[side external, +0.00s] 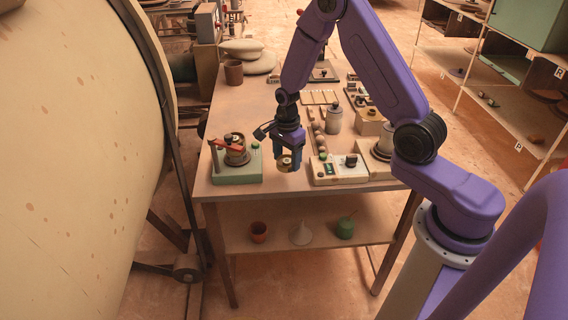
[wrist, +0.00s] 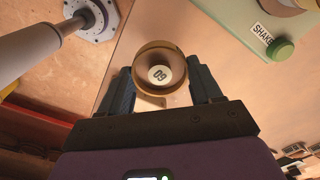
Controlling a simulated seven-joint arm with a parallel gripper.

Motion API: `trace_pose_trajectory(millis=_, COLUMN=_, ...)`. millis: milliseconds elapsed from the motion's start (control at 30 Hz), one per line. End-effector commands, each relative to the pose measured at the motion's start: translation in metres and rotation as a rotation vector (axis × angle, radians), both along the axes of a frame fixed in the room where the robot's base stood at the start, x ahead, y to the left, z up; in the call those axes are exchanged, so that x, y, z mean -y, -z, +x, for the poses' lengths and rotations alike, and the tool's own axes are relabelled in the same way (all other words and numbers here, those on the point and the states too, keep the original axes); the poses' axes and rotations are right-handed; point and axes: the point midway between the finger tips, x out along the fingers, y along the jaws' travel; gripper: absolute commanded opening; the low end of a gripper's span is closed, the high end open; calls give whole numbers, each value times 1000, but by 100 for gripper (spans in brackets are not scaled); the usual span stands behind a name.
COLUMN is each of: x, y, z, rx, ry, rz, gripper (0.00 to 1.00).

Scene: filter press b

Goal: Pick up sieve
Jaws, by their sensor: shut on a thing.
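The sieve (wrist: 160,52) is a small round brown ring with a pale disc inside, marked with dark characters. In the wrist view it sits between the two fingers of my gripper (wrist: 160,85), which are shut on it. In the side external view the sieve (side external: 285,162) hangs below my gripper (side external: 287,157), near the front edge of the work table (side external: 260,187). I cannot tell its exact height over the table.
A green shaker base (side external: 236,172) with a round holder and red lever stands left of my gripper. A pale control box (side external: 338,170) stands to the right. Small balls lie in a row behind. The lower shelf (side external: 275,234) holds a red cup, funnel and green pot.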

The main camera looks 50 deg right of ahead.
Motion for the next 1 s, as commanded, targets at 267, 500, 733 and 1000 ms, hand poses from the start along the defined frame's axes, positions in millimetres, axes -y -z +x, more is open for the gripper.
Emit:
trace_pose_trajectory(millis=267, x=-4, y=-48, z=-38, rx=6, ry=1, rz=0, gripper=31)
trace_pose_trajectory(millis=500, x=-8, y=-68, z=-87, rx=2, ry=1, rz=0, gripper=31)
trace_pose_trajectory(millis=733, x=-11, y=-79, z=-112, rx=2, ry=-2, rz=0, gripper=31)
trace_pose_trajectory(millis=1000, x=-12, y=-85, z=-123, rx=3, ry=-3, rz=0, gripper=31)
